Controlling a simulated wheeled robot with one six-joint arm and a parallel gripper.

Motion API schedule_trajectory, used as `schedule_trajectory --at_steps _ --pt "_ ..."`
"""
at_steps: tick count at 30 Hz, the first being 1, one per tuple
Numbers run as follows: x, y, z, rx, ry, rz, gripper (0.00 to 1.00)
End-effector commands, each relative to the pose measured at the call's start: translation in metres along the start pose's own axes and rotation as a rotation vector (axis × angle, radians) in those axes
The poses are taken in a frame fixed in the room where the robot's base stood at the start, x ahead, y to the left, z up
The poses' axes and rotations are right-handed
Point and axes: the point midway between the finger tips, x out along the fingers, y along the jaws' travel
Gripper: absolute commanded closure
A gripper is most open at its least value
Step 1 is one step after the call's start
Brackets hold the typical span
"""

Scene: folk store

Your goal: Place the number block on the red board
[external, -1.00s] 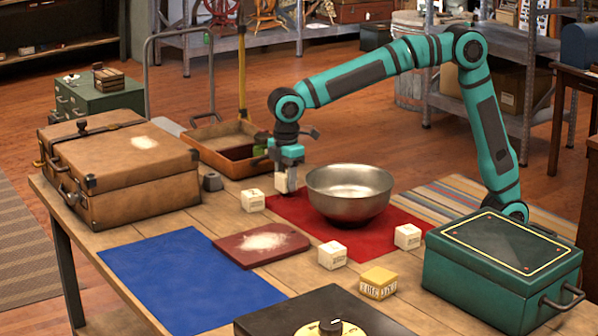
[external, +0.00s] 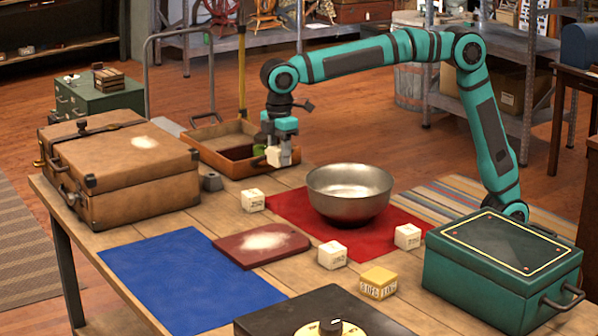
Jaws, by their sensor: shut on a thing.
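My gripper (external: 279,152) is shut on a small whitish block (external: 273,157), held in the air in front of the brown wooden tray. The markings on this block are too small to read. The dark red board (external: 240,256), with a pale powdery patch on top, lies flat on the table, in front of and below my gripper. Three similar pale blocks stand on the table: one behind the board (external: 252,200), one at its right (external: 332,255) and one on the red cloth's right edge (external: 407,236). I cannot tell which is the number block.
A metal bowl (external: 349,195) stands on a red cloth (external: 373,240). A blue mat (external: 185,285) lies front left.

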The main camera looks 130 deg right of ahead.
Motion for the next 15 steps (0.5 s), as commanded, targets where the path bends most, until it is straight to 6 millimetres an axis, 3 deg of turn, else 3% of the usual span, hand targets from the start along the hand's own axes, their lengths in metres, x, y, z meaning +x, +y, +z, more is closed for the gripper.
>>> schedule_trajectory --at_steps 3,9,15 --pt "-0.004 -0.032 -0.042 -0.009 0.001 0.000 0.80" --pt "-0.010 -0.093 -0.106 -0.013 0.002 0.000 0.80" --pt "-0.012 -0.153 -0.153 -0.014 0.003 0.000 0.80"
